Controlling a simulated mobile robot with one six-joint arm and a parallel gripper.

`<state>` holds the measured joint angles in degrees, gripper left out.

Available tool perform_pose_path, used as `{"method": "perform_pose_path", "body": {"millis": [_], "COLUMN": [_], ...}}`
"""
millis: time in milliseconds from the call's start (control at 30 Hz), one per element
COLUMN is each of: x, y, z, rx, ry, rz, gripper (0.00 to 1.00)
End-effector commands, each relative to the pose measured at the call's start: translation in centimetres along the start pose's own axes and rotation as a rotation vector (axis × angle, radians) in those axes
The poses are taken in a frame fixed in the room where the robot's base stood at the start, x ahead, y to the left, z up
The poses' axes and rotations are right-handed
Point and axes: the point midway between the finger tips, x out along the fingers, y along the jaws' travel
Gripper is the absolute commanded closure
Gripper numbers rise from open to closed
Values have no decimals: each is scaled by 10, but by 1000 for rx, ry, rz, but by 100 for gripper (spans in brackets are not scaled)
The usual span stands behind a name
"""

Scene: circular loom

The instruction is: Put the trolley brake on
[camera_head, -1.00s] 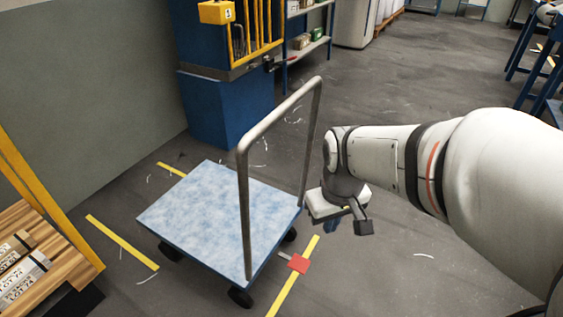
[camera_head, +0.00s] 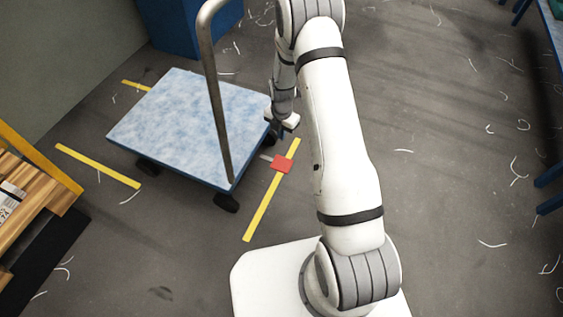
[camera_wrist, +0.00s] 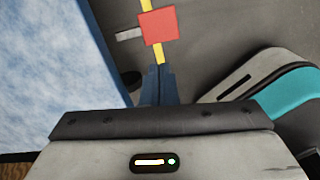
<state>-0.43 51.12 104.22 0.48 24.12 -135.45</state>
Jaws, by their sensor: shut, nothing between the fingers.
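The trolley has a pale blue flat deck (camera_head: 185,115), a grey tubular push handle (camera_head: 211,85) and dark castors. The red brake pedal (camera_head: 283,164) sticks out on a short grey lever from the trolley's right edge, above a yellow floor line. My gripper (camera_head: 272,134) is beside that edge, a little beyond the pedal, and is partly hidden by the trolley and my arm. In the wrist view the dark blue fingers (camera_wrist: 158,86) are together and empty. The red pedal (camera_wrist: 158,26) lies past the fingertips there, apart from them, with the deck (camera_wrist: 55,65) at left.
Yellow floor lines (camera_head: 98,166) mark the floor around the trolley. A wooden pallet with a yellow frame (camera_head: 40,165) stands at left, and a blue cabinet (camera_head: 190,22) is behind. The grey floor at right is open, with scattered white thread scraps.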

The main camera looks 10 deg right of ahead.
Motion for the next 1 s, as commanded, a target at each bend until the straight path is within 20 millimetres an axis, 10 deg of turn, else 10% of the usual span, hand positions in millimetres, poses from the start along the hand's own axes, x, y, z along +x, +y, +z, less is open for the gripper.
{"method": "perform_pose_path", "body": {"millis": [167, 667, 1000], "x": [34, 46, 113], "y": [2, 2, 2], "z": [2, 1, 0], "rx": [-129, -148, -148], "ry": [5, 6, 7], "rz": [-4, -5, -6], "gripper": [100, 100, 100]}}
